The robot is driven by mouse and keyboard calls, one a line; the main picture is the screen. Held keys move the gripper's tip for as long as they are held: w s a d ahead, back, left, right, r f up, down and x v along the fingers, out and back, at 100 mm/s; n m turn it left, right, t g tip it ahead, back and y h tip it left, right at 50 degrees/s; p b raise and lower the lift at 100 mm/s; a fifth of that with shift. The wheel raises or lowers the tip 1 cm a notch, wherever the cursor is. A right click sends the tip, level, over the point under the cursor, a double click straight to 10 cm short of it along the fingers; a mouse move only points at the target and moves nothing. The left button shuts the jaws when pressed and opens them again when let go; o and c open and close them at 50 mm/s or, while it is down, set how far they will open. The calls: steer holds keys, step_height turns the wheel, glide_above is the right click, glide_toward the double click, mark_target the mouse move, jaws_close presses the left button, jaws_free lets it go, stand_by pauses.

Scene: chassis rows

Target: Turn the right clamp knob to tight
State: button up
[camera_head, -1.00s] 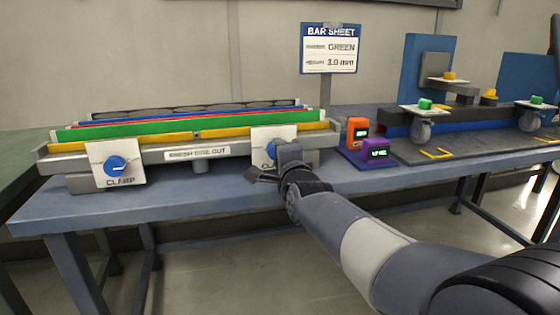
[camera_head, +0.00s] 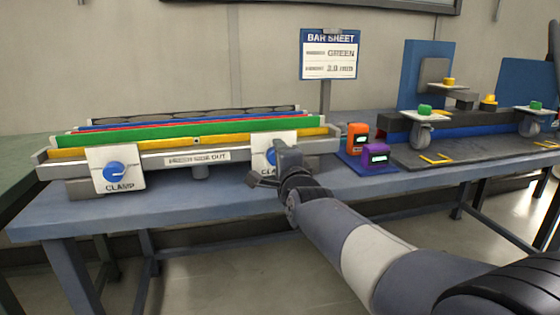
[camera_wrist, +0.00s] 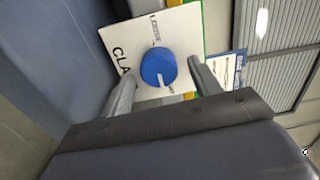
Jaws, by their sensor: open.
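The right clamp is a white plate (camera_head: 287,143) with a blue round knob (camera_head: 270,156) on the front of the long grey fixture. My gripper (camera_head: 266,172) partly hides it in the head view. In the wrist view the blue knob (camera_wrist: 156,66) sits between the two fingers of my open gripper (camera_wrist: 163,72). One finger is on each side, and I cannot tell whether either touches. A white mark shows on the knob's lower part. The plate (camera_wrist: 118,28) reads "LOOSE" beyond the knob and part of "CLAMP" at its left; no tight label is readable.
The left clamp knob (camera_head: 114,172) is on the same fixture (camera_head: 150,165). Coloured bars lie behind. An orange device (camera_head: 357,138) and a purple device (camera_head: 375,156) stand right of my gripper. A sign (camera_head: 329,54) stands behind. The bench front (camera_head: 190,200) is clear.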

steer(key=shift+s, duration=0.1)
steer(key=p+v, duration=0.1)
steer(key=v, duration=0.9)
steer(key=shift+s+p, duration=0.3)
steer(key=shift+p, duration=0.05)
steer(key=shift+w, duration=0.1)
steer(key=b+x, duration=0.1)
steer(key=x, duration=0.9)
steer(key=shift+w+b, duration=0.35)
